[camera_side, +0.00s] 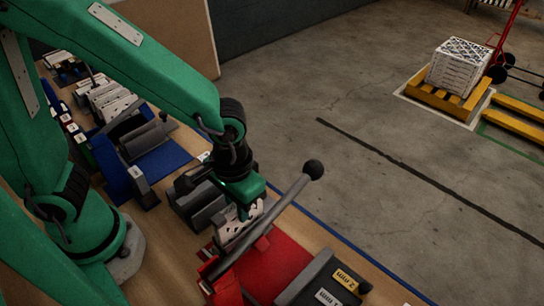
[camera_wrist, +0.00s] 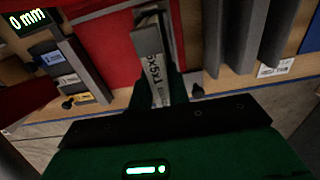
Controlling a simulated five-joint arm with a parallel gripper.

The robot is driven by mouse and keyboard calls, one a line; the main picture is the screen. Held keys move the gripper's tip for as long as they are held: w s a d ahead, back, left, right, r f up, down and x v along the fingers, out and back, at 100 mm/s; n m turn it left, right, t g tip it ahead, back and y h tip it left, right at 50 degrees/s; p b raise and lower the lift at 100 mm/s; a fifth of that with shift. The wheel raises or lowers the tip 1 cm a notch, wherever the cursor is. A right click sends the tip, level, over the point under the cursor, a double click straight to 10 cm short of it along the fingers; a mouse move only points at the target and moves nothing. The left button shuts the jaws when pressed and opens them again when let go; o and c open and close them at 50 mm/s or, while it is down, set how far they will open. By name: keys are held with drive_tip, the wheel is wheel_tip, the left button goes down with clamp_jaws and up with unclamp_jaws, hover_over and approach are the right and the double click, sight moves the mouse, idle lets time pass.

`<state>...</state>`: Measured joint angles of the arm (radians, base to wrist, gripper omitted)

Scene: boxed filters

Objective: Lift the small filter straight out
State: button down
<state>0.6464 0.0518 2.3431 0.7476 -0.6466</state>
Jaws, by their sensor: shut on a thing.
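The small filter (camera_wrist: 157,62) shows edge-on in the wrist view as a narrow grey strip with a pale printed label. In the side view a pale patterned piece of it (camera_side: 228,226) shows below my gripper (camera_side: 246,208). My gripper is shut on the filter; its green fingers (camera_wrist: 163,88) sit at both sides of the strip in the wrist view. The filter's lower part is hidden, so I cannot tell whether it is clear of what is under it. Dark grey upright dividers (camera_side: 201,202) stand just left of it.
A red fixture (camera_side: 280,266) with a long grey lever (camera_side: 264,222) ending in a black knob is close on the right. A grey block with yellow and white labels (camera_side: 340,283) stands beyond it. A "0 mm" display (camera_wrist: 27,20) shows top left. A blue holder (camera_side: 163,158) stands further left.

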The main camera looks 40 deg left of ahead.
wheel_tip(320, 180, up, 9)
idle(0.5)
